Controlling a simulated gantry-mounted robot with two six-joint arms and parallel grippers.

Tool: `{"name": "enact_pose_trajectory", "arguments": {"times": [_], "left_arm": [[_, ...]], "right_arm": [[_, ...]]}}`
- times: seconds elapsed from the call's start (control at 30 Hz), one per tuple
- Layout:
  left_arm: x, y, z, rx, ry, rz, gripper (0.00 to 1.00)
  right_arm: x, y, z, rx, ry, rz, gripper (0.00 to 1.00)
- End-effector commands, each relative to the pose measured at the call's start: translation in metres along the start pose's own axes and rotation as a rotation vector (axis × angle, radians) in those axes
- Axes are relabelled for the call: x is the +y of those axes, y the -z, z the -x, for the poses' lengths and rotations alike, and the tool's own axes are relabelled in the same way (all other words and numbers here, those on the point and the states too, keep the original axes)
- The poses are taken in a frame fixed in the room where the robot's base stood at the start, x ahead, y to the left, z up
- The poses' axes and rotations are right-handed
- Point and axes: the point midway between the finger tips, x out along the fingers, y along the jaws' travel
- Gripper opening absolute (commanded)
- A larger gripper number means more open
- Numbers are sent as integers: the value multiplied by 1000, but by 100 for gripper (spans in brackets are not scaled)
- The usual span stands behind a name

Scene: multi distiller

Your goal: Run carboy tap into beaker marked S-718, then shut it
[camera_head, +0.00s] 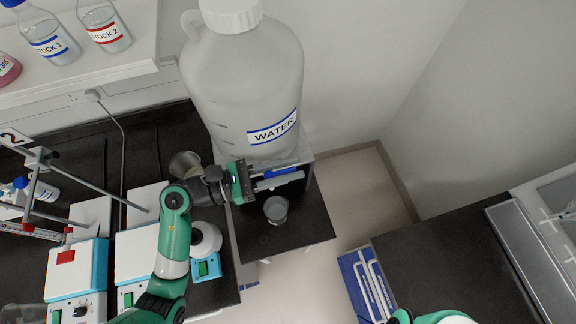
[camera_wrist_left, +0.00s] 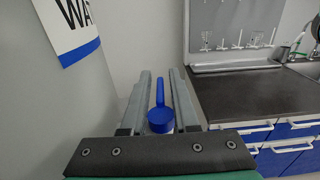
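The large carboy (camera_head: 245,85) labelled WATER stands upright at the centre of the head view. Its blue tap handle (camera_head: 283,171) is low on its front; the handle also shows in the left wrist view (camera_wrist_left: 160,112). My left gripper (camera_head: 282,177) reaches it from the left. Its two fingers are apart, one on each side of the handle, with narrow gaps visible. A small glass beaker (camera_head: 276,209) stands on the black surface just in front of the tap; no marking on it is readable. The tap's spout is hidden. My right gripper is out of view.
Another glass vessel (camera_head: 185,164) stands behind my left arm. A white device with a round top (camera_head: 205,240) and hotplates (camera_head: 75,270) are at left. A shelf (camera_head: 80,75) holds stock bottles. Open floor (camera_head: 365,195) lies right of the carboy, before another dark bench (camera_head: 450,260).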

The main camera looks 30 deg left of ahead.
Motion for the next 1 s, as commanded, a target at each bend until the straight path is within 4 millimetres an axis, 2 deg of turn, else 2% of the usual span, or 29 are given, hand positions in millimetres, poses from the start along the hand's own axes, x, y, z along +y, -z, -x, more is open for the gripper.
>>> {"name": "enact_pose_trajectory", "arguments": {"times": [0.27, 0.5, 0.73, 0.77, 0.8, 1.0], "left_arm": [[0, 1, 0, -1, 10, 0, 0], [-4, 0, 0, -1, 132, -1, 0], [-5, 0, 1, 0, 133, 0, 0], [-5, 0, 1, 0, 133, 0, 34], [-5, 0, 0, 0, 133, 0, 40], [-5, 0, 0, 0, 133, 0, 40]], "right_arm": [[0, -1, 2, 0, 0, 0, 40], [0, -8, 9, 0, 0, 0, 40], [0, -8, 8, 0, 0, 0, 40], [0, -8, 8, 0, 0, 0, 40], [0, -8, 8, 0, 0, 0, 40], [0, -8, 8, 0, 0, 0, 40]]}}
